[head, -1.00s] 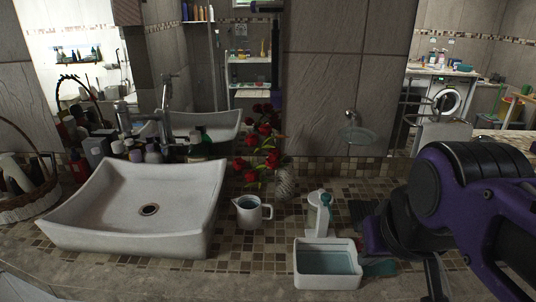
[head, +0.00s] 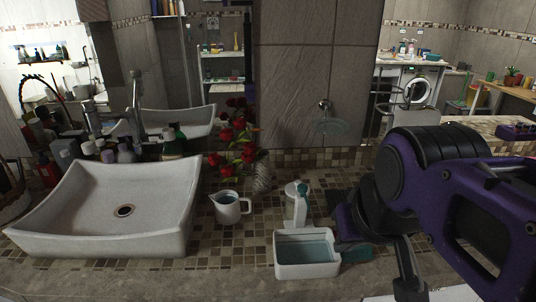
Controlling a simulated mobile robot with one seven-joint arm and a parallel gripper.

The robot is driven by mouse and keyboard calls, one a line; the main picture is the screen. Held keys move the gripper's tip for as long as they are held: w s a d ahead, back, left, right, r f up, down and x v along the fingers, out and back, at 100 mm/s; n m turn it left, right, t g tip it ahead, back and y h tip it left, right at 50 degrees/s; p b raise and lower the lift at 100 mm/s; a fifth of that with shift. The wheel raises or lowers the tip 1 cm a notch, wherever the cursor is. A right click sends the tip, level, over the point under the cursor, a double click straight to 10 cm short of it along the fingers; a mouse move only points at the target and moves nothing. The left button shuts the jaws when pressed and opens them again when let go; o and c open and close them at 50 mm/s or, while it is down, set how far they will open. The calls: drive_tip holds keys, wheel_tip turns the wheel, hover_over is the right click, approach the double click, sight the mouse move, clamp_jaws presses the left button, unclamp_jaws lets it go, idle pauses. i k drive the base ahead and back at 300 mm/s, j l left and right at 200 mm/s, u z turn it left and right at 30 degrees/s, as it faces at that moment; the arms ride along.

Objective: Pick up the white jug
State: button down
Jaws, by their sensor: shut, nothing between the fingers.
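The white jug (head: 228,210) stands upright on the tiled counter in the head view, between the basin and a white bottle. Its handle is on its right side, and its inside looks blue-grey. My gripper (head: 346,224) is at the right, at the end of my purple and black arm, partly hidden by the wrist. It is shut and empty, low near the counter. It is well apart from the jug, with the bottle and a white tub between them.
A white basin (head: 105,208) fills the left. The white bottle (head: 300,208) stands behind the white tub (head: 306,268) at the counter's front. A vase (head: 262,178) with red flowers (head: 236,130) stands just behind the jug. Bottles (head: 125,152) crowd behind the basin.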

sight(228, 211)
drive_tip(key=j+z, duration=0.15)
drive_tip(key=j, duration=0.3)
drive_tip(key=k+j+z, duration=0.15)
drive_tip(key=j, duration=0.25)
drive_tip(key=j+z, duration=0.15)
drive_tip(key=j, duration=0.25)
drive_tip(key=k+j+z, duration=0.15)
drive_tip(key=j, duration=0.25)
drive_tip(key=k+j+u, duration=0.2)
drive_tip(key=j+z, duration=0.2)
drive_tip(key=z, duration=0.15)
drive_tip(key=i+j, duration=0.05)
